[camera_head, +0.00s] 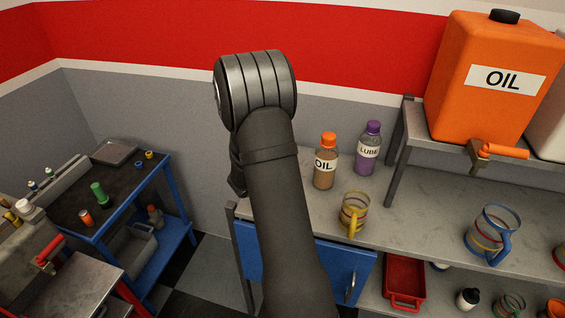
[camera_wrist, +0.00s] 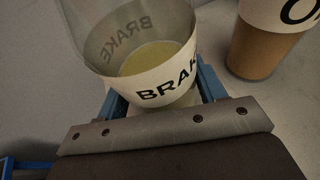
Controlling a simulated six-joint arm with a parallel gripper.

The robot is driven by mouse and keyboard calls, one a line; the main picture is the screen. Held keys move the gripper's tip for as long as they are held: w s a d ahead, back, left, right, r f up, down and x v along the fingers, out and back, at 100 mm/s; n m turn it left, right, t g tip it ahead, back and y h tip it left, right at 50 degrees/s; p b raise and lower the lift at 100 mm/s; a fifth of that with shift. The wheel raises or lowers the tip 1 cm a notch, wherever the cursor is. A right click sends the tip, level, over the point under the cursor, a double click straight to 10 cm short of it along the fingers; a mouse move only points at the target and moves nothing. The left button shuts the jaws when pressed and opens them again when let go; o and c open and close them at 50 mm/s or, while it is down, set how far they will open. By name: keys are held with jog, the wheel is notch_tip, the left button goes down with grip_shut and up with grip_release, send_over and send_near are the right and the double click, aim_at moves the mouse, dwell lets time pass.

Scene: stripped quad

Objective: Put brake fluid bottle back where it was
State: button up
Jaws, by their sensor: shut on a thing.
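The brake fluid bottle (camera_wrist: 152,60) is a clear bottle with a white BRAKE label and pale yellow liquid. It fills the upper left of the wrist view, and its top is cut off. My gripper (camera_wrist: 160,97) is shut on it, with a blue finger on either side. In the head view my arm hides the gripper and the bottle. A brown OIL bottle stands close to the right of the held bottle in the wrist view (camera_wrist: 255,48). I cannot tell whether the held bottle touches the surface below.
The OIL bottle (camera_head: 325,163) with an orange cap and a purple LUBE bottle (camera_head: 368,150) stand on the grey bench (camera_head: 420,215). A yellow-handled jug (camera_head: 353,214) is in front of them. A raised shelf (camera_head: 430,150) bears an orange oil canister (camera_head: 490,105). A blue-framed cart (camera_head: 165,178) stands left.

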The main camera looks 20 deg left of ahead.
jog(key=shift+f, duration=0.1)
jog(key=o, duration=1.4)
jog(key=shift+r, duration=0.2)
jog(key=v, duration=1.2)
jog(key=shift+f, duration=0.1)
